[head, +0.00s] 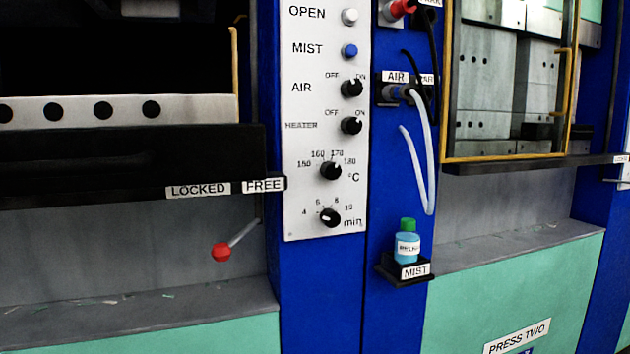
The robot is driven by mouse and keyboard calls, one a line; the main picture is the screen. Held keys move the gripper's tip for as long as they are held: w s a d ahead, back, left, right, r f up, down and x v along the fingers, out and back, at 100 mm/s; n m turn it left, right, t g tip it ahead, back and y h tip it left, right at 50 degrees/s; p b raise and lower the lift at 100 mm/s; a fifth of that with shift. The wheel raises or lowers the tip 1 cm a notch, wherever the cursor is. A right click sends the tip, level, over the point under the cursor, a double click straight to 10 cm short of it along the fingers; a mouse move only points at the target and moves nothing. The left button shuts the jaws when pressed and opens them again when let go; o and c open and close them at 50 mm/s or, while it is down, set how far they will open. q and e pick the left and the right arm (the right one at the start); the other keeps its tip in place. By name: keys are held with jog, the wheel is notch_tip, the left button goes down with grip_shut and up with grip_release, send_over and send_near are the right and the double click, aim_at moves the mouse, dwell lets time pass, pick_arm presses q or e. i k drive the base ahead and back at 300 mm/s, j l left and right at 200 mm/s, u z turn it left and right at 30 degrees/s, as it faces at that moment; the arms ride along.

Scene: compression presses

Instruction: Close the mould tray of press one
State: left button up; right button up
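The left press shows a dark tray front (120,160) at left, running out of the picture. Above it is a pale mould block (190,108) with several round dark holes, under a dark opening. A black bar (80,192) below carries the labels LOCKED (198,190) and FREE (263,185). A lever with a red knob (221,252) hangs below FREE, its knob slanting down to the left. No label naming press one shows. Neither of my grippers is in view.
A white control panel (326,225) with buttons and knobs stands right of the tray. Beside it are air hoses (421,150) and a blue bottle (407,247) on a MIST shelf (405,281). Press two, with a yellow-framed window (449,120), is at right. Grey ledges (140,306) hold small scraps.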

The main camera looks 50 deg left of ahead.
aim_at(56, 144)
jog(key=u, duration=2.25)
jog(key=k+j, duration=0.05)
jog(key=j, duration=0.05)
